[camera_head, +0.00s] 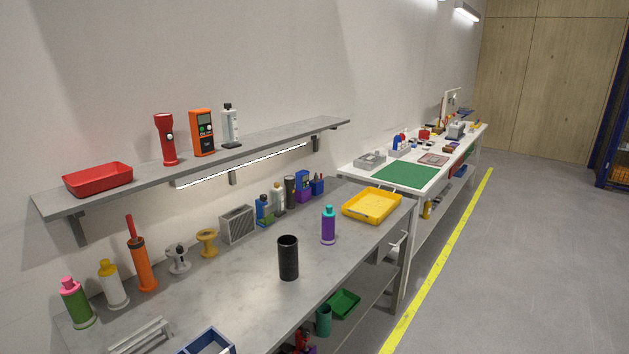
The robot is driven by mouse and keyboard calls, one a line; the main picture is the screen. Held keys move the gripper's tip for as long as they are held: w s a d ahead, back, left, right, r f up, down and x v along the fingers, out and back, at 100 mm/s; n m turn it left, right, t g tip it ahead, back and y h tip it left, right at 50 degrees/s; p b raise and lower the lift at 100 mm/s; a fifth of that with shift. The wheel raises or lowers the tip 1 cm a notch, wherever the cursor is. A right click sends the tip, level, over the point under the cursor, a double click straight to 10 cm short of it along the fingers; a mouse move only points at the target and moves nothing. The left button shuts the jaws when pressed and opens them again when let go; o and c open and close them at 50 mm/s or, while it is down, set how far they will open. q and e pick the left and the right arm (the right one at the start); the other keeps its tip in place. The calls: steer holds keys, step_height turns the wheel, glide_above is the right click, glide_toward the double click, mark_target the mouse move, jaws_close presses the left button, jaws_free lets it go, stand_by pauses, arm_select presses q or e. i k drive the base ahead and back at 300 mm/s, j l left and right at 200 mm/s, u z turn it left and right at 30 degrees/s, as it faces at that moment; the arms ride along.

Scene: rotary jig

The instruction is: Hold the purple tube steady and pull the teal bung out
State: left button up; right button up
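The purple tube (328,231) stands upright on the grey workbench, near its right front part. The teal bung (328,210) sits in the top of the tube. A black cylinder (288,258) stands to the left of the tube, apart from it. Neither of my grippers shows in the head view.
A yellow tray (372,205) lies behind and right of the tube on the workbench (225,293). Green, white and orange bottles and tools line the back left. A wall shelf (270,141) hangs above. The bench surface around the tube is clear.

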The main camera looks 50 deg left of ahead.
mark_target(329, 214)
steer(key=i+u, duration=0.3)
steer(key=i, duration=0.25)
steer(key=i+u, duration=0.3)
steer(key=i, duration=0.2)
steer(key=i+l+u, duration=0.3)
steer(key=i, duration=0.2)
steer(key=i+j, duration=0.05)
steer(key=j, duration=0.05)
